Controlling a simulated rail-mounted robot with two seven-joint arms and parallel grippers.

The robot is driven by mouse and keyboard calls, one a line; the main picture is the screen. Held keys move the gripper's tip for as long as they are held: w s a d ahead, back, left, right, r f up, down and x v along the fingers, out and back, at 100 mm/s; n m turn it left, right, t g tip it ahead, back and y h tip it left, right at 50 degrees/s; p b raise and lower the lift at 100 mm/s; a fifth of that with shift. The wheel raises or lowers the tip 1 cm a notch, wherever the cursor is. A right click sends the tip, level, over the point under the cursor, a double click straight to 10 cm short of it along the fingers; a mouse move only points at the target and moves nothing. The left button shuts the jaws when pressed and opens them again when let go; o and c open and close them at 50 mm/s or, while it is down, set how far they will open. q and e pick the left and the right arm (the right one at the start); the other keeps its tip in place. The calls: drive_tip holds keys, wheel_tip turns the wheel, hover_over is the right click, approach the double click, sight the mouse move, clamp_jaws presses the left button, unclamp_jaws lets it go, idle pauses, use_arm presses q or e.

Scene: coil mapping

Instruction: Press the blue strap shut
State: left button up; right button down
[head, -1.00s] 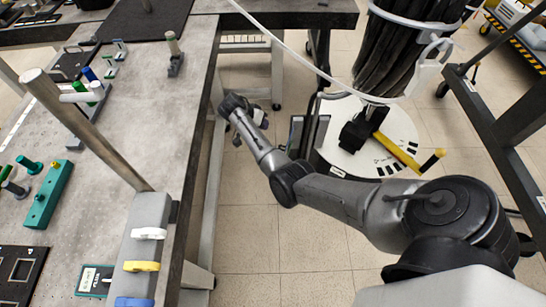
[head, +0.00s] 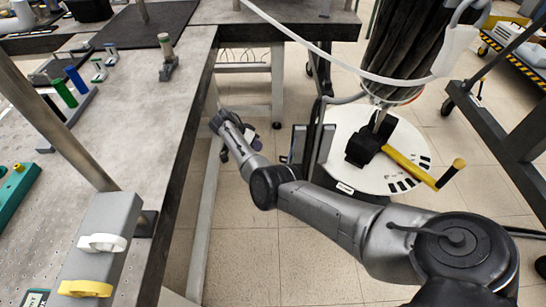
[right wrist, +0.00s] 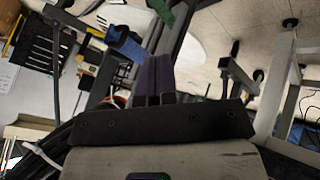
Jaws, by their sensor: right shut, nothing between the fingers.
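The blue strap is out of the head view. In the right wrist view a blue piece (right wrist: 125,43) juts from beside a grey bar, and I cannot tell for sure whether it is the strap or how far it is closed. In the head view the grey block (head: 108,215) carries a white strap (head: 102,242) and a yellow strap (head: 85,289). My right gripper (head: 249,134) hangs beside the table edge, apart from the block. Its purple fingers (right wrist: 154,68) are shut and empty, below the blue piece in the right wrist view. My left gripper is not in view.
The table (head: 160,110) fills the left, with a slanting metal post (head: 50,115) over it and a green fixture (head: 15,195) at its left. A black cable bundle (head: 412,45) over a white round base (head: 385,160) stands right of my arm. A green piece (right wrist: 160,10) shows in the wrist view.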

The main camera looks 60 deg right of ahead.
drive_tip(key=s+d+f, duration=0.2)
drive_tip(key=s+f, duration=0.1)
drive_tip(key=s, duration=0.3)
drive_tip(key=shift+f, duration=0.2)
drive_tip(key=shift+s, duration=0.1)
idle(0.3)
